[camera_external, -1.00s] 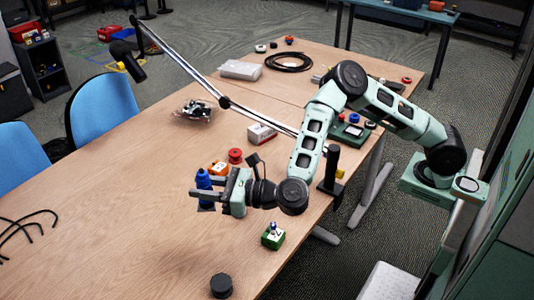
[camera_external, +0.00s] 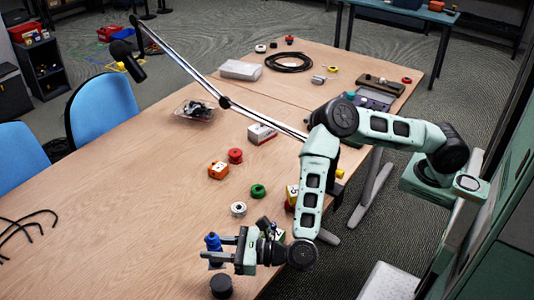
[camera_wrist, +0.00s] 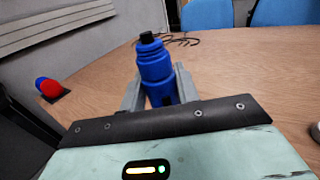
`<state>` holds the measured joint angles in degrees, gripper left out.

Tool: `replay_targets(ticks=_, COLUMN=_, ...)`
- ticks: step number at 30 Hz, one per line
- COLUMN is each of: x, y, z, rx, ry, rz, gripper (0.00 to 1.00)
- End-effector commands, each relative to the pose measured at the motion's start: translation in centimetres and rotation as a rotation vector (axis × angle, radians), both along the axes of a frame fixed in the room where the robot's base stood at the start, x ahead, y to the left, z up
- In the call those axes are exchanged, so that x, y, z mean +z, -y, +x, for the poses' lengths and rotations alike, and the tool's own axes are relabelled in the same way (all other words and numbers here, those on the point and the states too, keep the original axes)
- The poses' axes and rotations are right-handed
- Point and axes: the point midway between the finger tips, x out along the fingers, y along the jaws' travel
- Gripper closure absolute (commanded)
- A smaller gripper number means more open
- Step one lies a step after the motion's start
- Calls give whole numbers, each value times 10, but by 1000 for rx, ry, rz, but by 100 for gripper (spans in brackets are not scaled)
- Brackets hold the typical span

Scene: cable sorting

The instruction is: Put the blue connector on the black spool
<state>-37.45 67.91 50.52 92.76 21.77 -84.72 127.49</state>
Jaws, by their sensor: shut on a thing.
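My gripper (camera_external: 213,249) is shut on the blue connector (camera_external: 213,242), which stands upright between the fingers. In the wrist view the gripper (camera_wrist: 159,92) grips its lower body, and the ribbed blue connector (camera_wrist: 154,62) rises to a dark tip. The black spool (camera_external: 221,286) stands on the table near the front edge. In the external view it shows just below the fingers and slightly right of the connector. The connector and spool look apart there, but I cannot tell the exact height between them. The spool is not visible in the wrist view.
Black cables (camera_external: 24,224) lie at the left. The table (camera_external: 120,225) left of my gripper is clear.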

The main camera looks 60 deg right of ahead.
Motion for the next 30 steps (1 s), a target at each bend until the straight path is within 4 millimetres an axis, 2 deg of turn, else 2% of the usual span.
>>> replay_targets(ticks=1, x=-11, y=0, z=-1, rx=1, ry=-1, rz=-2, gripper=95)
replay_targets(ticks=6, x=-41, y=0, z=-1, rx=1, ry=0, rz=-2, gripper=95)
replay_targets(ticks=14, x=-63, y=0, z=-1, rx=1, ry=-1, rz=-2, gripper=95)
replay_targets(ticks=19, x=-86, y=0, z=-1, rx=1, ry=0, rz=-1, gripper=95)
replay_targets(ticks=30, x=-93, y=0, z=0, rx=0, ry=0, rz=1, gripper=95)
